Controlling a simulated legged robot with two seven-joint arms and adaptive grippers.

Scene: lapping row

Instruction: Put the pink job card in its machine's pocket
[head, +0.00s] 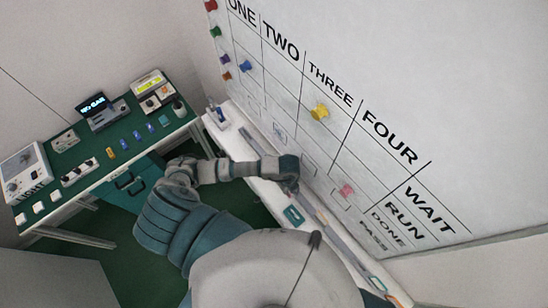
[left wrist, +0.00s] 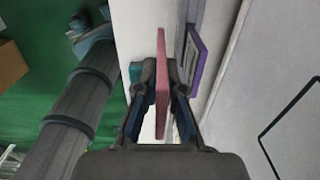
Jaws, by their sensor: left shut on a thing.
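My left gripper (left wrist: 162,95) is shut on a thin pink card (left wrist: 163,75), which stands on edge between the two fingers in the left wrist view. In the head view the left gripper (head: 290,180) is over the white ledge (head: 245,150) below the whiteboard; the card cannot be made out there. A purple-edged panel (left wrist: 193,62) with a pale face stands just right of the card in the left wrist view, seemingly apart from it. I cannot tell which pocket belongs to the card. My right gripper is not in view.
The whiteboard (head: 400,95) has columns ONE to FOUR, with a yellow magnet (head: 320,111) and a pink magnet (head: 346,191). A teal item (head: 293,215) lies on the ledge near the gripper. A green-topped bench (head: 95,150) with several devices stands at the left.

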